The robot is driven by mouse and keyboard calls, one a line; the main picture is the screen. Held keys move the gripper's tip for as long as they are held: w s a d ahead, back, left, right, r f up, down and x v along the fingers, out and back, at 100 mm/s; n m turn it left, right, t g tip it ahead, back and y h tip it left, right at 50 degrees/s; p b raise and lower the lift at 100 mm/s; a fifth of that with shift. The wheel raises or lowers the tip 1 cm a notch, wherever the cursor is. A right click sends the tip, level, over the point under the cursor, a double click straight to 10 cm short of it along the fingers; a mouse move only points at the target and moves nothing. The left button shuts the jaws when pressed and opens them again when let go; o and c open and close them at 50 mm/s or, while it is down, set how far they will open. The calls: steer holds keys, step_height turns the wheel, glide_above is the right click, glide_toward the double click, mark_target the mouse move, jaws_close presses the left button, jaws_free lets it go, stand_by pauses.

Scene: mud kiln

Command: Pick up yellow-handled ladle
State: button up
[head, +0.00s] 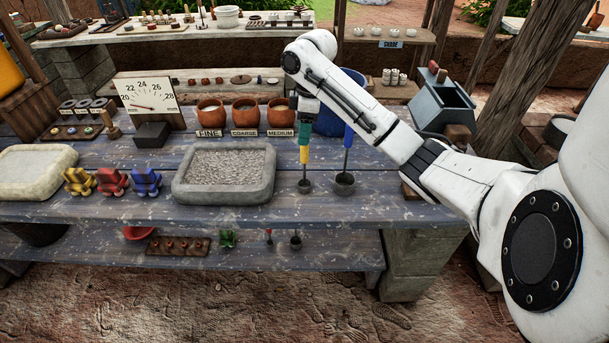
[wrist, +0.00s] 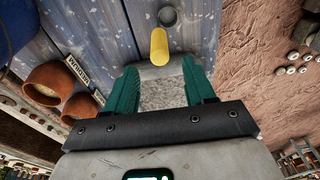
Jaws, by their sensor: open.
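The yellow-handled ladle (head: 304,156) stands upright on the blue-grey bench in the head view, its dark cup at the bottom. My gripper (head: 304,132) points down over it, with teal fingers around or just above the handle's top. In the wrist view the yellow handle (wrist: 159,46) shows between and just beyond the fingertips of my gripper (wrist: 160,68). The fingers are apart, with a gap on both sides of the handle. I cannot tell exactly how far the handle reaches between them.
A blue-handled ladle (head: 348,150) stands close on the right. A stone tray of gravel (head: 180,187) lies to the left. Clay pots (head: 246,114) and a blue container (head: 328,122) stand behind. Bare bench (head: 385,200) lies to the front right.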

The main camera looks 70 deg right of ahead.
mark_target(304, 148)
steer(key=shift+a+f+p, duration=0.1)
steer(key=shift+f+p, duration=0.45)
steer(key=shift+f, duration=2.8)
steer(key=shift+c, duration=0.2)
jaws_close()
